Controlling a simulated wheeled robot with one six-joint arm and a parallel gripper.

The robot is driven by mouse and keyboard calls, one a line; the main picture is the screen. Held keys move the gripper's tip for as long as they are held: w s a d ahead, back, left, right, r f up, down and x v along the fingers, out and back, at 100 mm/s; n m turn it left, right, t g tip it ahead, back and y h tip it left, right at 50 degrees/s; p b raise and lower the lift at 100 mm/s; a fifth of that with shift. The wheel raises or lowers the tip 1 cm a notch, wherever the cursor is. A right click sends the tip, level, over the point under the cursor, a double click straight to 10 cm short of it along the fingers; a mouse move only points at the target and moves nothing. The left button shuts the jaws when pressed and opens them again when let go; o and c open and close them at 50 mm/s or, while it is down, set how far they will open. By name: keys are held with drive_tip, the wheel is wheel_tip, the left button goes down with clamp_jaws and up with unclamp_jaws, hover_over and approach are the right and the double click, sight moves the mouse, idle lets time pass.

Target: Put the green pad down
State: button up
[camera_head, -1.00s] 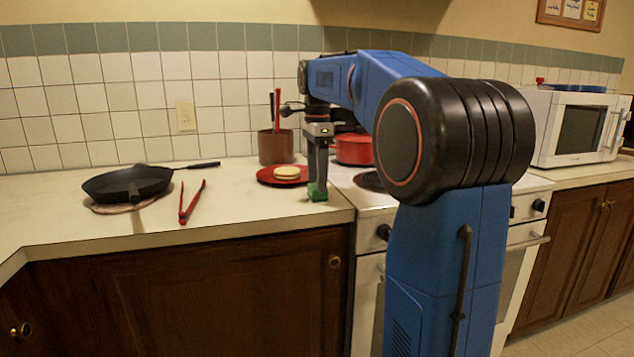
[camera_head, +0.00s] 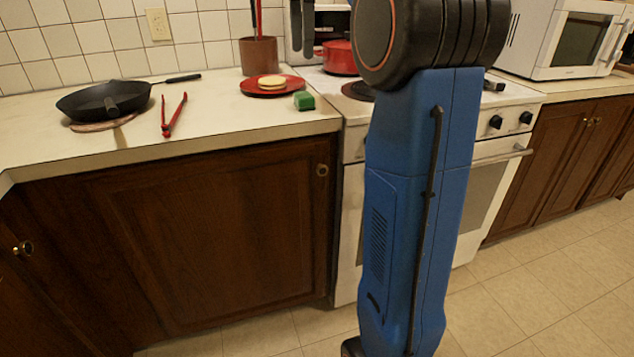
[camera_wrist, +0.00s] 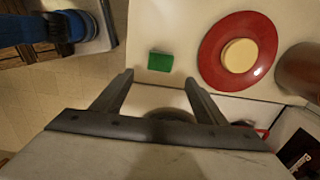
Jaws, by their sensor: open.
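The green pad (camera_head: 304,100) lies on the counter near its right end, in front of the red plate (camera_head: 272,85). In the wrist view the green pad (camera_wrist: 160,61) sits on the pale counter, apart from the fingers and close to the counter edge. My gripper (camera_wrist: 159,80) is open and empty, above the counter. In the head view my gripper (camera_head: 302,40) is raised above and behind the pad, with its upper part cut off by the frame's top.
A black pan (camera_head: 105,100) and red tongs (camera_head: 174,114) lie to the left on the counter. A brown utensil pot (camera_head: 259,56) stands behind the plate, which holds a pale round food (camera_head: 272,81). The stove with a red pot (camera_head: 339,58) is at right.

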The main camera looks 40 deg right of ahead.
drive_tip(key=s+a+f+n+t, duration=0.2)
drive_tip(key=s+a+f+n, duration=0.9)
drive_tip(key=s, duration=0.4)
drive_tip(key=s+a+f+n+t, duration=0.1)
drive_tip(key=s+f+n, duration=0.4)
drive_tip(key=f, duration=0.5)
drive_tip(key=s+a+f+n+t, duration=0.1)
drive_tip(key=s+a+f+n, duration=0.2)
drive_tip(key=s+f, duration=0.7)
drive_tip(key=shift+a+f+n+t, duration=0.4)
drive_tip(key=shift+f+n, duration=0.35)
drive_tip(key=shift+n, duration=0.25)
